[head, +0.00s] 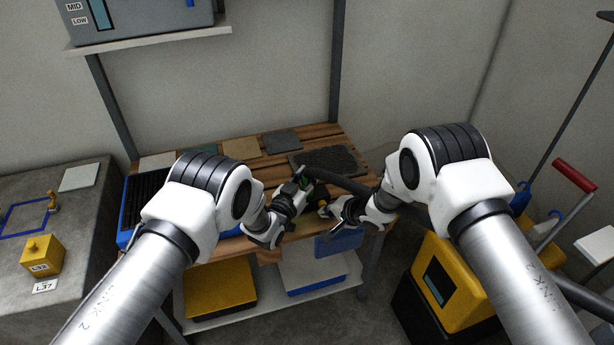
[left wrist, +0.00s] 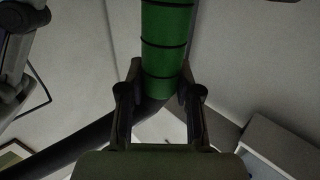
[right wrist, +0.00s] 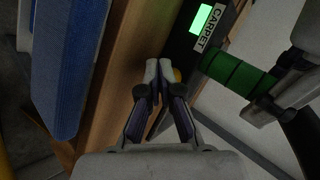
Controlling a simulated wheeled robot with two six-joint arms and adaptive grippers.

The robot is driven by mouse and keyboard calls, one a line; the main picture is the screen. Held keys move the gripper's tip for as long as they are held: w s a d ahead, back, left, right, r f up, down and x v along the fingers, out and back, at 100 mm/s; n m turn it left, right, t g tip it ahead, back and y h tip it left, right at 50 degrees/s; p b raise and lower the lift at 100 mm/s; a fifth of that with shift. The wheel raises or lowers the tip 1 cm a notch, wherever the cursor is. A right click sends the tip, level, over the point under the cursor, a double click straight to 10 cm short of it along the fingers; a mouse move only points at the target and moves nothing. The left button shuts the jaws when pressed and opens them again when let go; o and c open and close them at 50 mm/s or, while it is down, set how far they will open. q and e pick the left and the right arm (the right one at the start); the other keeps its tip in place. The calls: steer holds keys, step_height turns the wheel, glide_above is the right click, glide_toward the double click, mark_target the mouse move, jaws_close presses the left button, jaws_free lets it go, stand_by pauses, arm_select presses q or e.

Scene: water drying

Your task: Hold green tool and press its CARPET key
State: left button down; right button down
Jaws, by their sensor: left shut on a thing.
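My left gripper (head: 303,184) is shut on the green tool's ribbed green handle (left wrist: 167,45), which runs between its fingers in the left wrist view. In the right wrist view the same tool shows its green handle (right wrist: 238,74), a white CARPET label (right wrist: 210,28) and a lit green patch (right wrist: 201,19) on a dark body. My right gripper (right wrist: 159,68) is shut, with its fingertips together and nothing seen between them. A small yellow part (right wrist: 177,75) shows just behind the right fingertips, mostly hidden; I cannot tell whether they touch it.
Both grippers are over the front of a slatted wooden bench (head: 240,180). A dark mat (head: 330,161) and several flat sample tiles (head: 240,147) lie toward its back. A dark hose (head: 335,180) passes close behind the grippers. A blue bin (head: 340,243) hangs at the bench front.

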arm_select(q)
steer(key=shift+f, duration=0.15)
arm_select(e)
steer(key=shift+s+d, duration=0.35)
steer(key=shift+s, duration=0.6)
steer(key=shift+s+d, duration=0.3)
steer(key=shift+s, duration=0.7)
steer(key=shift+s+d, duration=0.35)
steer(key=shift+s, duration=0.6)
arm_select(q)
steer(key=c, duration=0.7)
jaws_free()
arm_select(e)
steer(key=shift+f, duration=0.1)
arm_select(q)
steer(key=shift+a, duration=0.1)
